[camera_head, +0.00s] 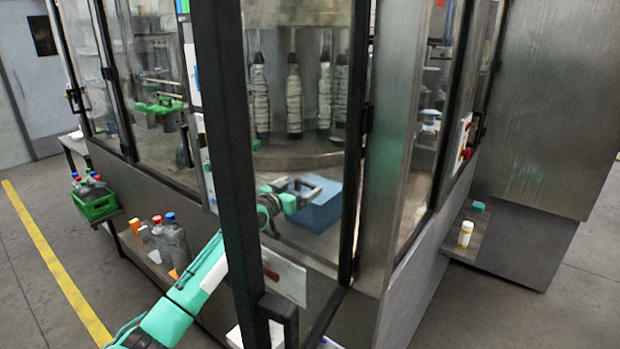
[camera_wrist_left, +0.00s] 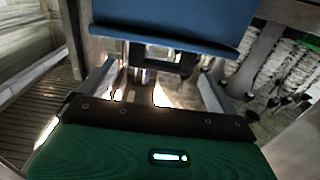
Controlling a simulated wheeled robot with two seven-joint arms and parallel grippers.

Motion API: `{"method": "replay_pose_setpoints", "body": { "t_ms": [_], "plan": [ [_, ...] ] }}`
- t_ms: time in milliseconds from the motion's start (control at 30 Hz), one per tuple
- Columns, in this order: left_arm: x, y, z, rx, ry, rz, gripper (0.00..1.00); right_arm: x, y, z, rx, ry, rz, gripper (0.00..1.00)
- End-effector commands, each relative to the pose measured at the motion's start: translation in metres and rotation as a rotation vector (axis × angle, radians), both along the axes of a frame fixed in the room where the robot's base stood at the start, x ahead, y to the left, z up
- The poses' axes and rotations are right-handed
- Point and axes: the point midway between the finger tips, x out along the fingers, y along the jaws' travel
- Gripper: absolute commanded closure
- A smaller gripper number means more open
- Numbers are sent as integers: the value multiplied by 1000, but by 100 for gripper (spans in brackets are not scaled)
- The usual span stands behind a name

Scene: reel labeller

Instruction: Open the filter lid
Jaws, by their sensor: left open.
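The filter lid seems to be the blue flat-topped piece (camera_head: 322,208) inside the machine, behind the opened door frame. In the left wrist view the blue lid (camera_wrist_left: 175,18) fills the top, with a dark bracket-like handle under its near edge. My left gripper (camera_head: 301,187) is open at the lid's left side in the head view. In the left wrist view its two fingers (camera_wrist_left: 158,84) stand apart, below the handle and not closed on it. Whether they touch it I cannot tell. My right gripper is not in view.
The dark door frame (camera_head: 232,150) stands in front of my left arm. Wrapped bottles (camera_head: 294,100) stand on the carousel behind the lid. A green crate (camera_head: 97,205) and bottles (camera_head: 172,240) sit on shelves at the left. A small white bottle (camera_head: 465,234) stands at the right.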

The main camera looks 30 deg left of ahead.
Motion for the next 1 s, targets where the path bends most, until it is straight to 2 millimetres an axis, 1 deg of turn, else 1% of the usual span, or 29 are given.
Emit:
{"method": "replay_pose_setpoints", "body": {
  "t_ms": [33, 100, 200, 333, 500, 800, 967, 1000],
  "plan": [
    [9, 0, 2, -2, 0, 1, 5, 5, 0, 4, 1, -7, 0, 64],
    [19, -1, 2, -2, -1, 1, 5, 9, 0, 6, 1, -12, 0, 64],
    [33, -2, 1, -1, 0, 1, 5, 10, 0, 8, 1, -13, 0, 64],
    [45, -4, 1, 0, -1, 0, 5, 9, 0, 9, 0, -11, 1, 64],
    [53, -4, 1, 0, -1, 1, 5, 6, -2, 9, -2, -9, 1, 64],
    [54, -4, 0, 1, 0, 0, 5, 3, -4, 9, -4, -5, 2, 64],
    [54, -4, 0, 1, 0, 0, 37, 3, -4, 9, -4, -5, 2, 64],
    [54, -4, 0, 1, 0, 0, 45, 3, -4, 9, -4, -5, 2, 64]
  ]
}}
